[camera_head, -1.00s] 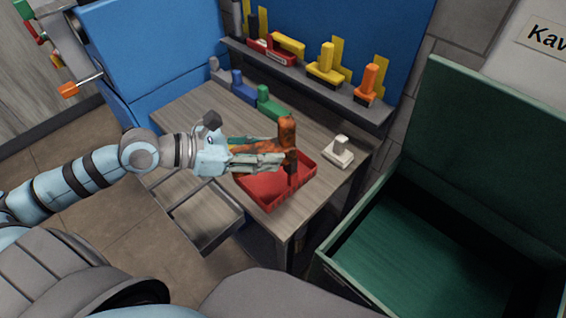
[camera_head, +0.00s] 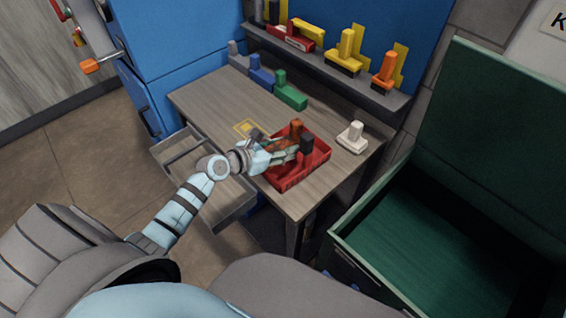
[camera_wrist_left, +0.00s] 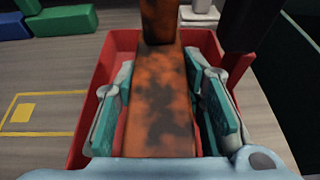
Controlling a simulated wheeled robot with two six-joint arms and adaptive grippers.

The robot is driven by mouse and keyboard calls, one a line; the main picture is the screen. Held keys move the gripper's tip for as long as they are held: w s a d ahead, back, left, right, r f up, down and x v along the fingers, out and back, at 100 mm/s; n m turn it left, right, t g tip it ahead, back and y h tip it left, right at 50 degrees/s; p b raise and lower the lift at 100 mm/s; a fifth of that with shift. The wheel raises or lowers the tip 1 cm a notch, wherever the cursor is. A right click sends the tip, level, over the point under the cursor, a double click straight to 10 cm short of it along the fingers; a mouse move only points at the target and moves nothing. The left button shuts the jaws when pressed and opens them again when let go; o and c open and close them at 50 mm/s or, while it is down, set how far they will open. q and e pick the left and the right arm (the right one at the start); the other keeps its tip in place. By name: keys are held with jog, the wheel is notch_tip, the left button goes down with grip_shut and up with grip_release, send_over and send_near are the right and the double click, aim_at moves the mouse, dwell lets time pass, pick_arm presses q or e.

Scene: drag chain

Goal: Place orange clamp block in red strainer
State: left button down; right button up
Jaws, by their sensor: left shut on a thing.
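The orange clamp block (camera_wrist_left: 163,95), blotched with dark stains, lies between my left fingers in the left wrist view. Its upright part (camera_head: 296,127) shows in the head view. My left gripper (camera_head: 290,150) is shut on it, low inside the red strainer (camera_head: 318,163), a shallow red tray on the table. The strainer's red walls (camera_wrist_left: 88,85) show on both sides of the fingers in the left wrist view. I cannot tell whether the block touches the strainer's floor. My right gripper is not in view.
A black upright piece (camera_head: 306,143) stands in the strainer, close right of the orange block. A white block (camera_head: 352,138) stands to the right on the table (camera_head: 215,97). Green (camera_head: 291,95) and blue (camera_head: 261,78) blocks stand behind. A drawer (camera_head: 225,200) is open in front.

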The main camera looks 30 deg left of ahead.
pick_arm(q)
notch_tip(320, 180, down, 4)
jog(key=shift+d+f+b, duration=0.1)
jog(key=shift+d+b, duration=0.05)
jog(key=shift+b, duration=0.8)
jog(key=c, duration=1.4)
grip_release()
jog(key=shift+s, duration=0.1)
jog(key=o, duration=0.3)
jog(key=shift+o, duration=0.2)
jog(key=shift+s+a+r+p, duration=0.1)
jog(key=shift+a+r+p, duration=0.1)
jog(key=shift+r+p, duration=0.1)
jog(key=p+v, duration=0.2)
jog(key=v, duration=0.9)
jog(key=shift+s+p, duration=0.15)
jog(key=shift+p, duration=0.2)
